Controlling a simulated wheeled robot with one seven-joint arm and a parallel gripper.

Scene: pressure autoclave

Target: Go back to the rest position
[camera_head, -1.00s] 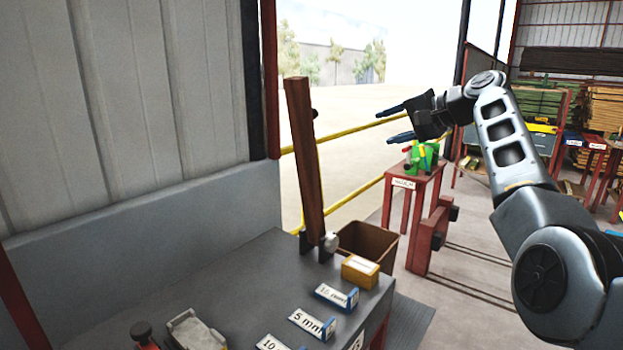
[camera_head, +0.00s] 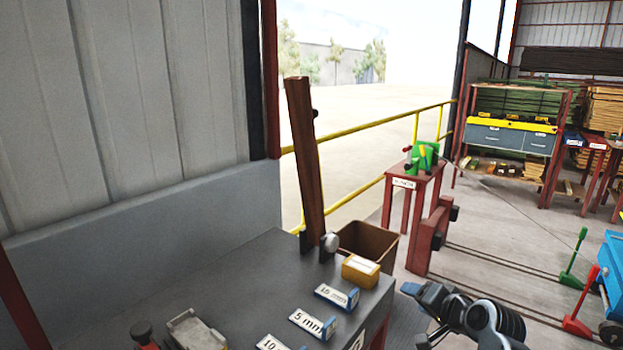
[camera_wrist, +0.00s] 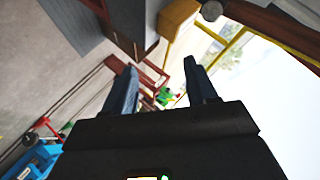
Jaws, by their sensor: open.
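My gripper (camera_wrist: 160,82) shows in the wrist view with its two dark blue fingers apart and nothing between them. The wrist view is turned on its side. In the head view my folded arm is low at the right, beside the grey workbench (camera_head: 230,270), and partly cut off by the bottom edge. There I cannot make out the jaws clearly. Nothing is held.
On the bench are a yellow box (camera_head: 360,270), several labelled blocks and a brown post (camera_head: 303,160). A brown bin (camera_head: 368,240) is behind it. A red table (camera_head: 412,185) bears a green machine (camera_head: 424,155). Green and red levers (camera_head: 582,318) and a blue cart (camera_head: 612,265) stand right.

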